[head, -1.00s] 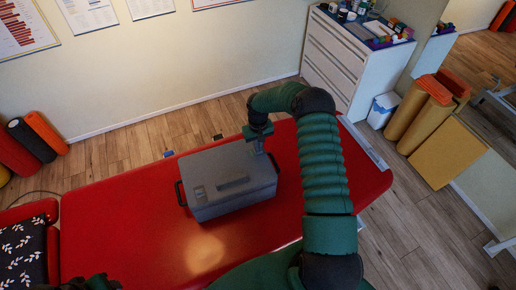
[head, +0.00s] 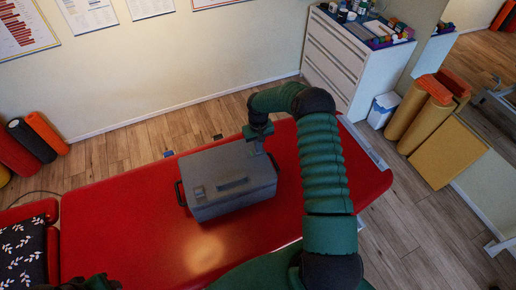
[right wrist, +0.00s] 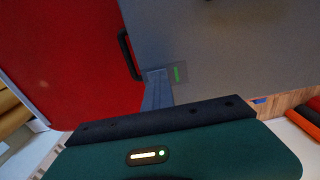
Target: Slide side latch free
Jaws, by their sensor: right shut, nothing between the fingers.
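A grey hard case (head: 228,205) with a lid, a top handle (head: 232,183) and black side handles lies closed on the red treatment table. A small plate (head: 198,192) sits at the left of its lid. My right gripper (head: 263,148) points down at the case's far right corner; it is shut and empty. In the right wrist view its fingertips (right wrist: 156,82) are at the case's edge, beside a black side handle (right wrist: 130,55) and a small green-marked tab (right wrist: 178,73), perhaps the side latch. Whether they touch it I cannot tell. My left gripper is not clearly visible.
The red table top (head: 120,230) is clear left of the case. A dark leaf-patterned pillow (head: 22,255) lies at far left. A white drawer cabinet (head: 340,60), a small bin (head: 383,107) and tan rolls (head: 425,110) stand on the floor behind and right.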

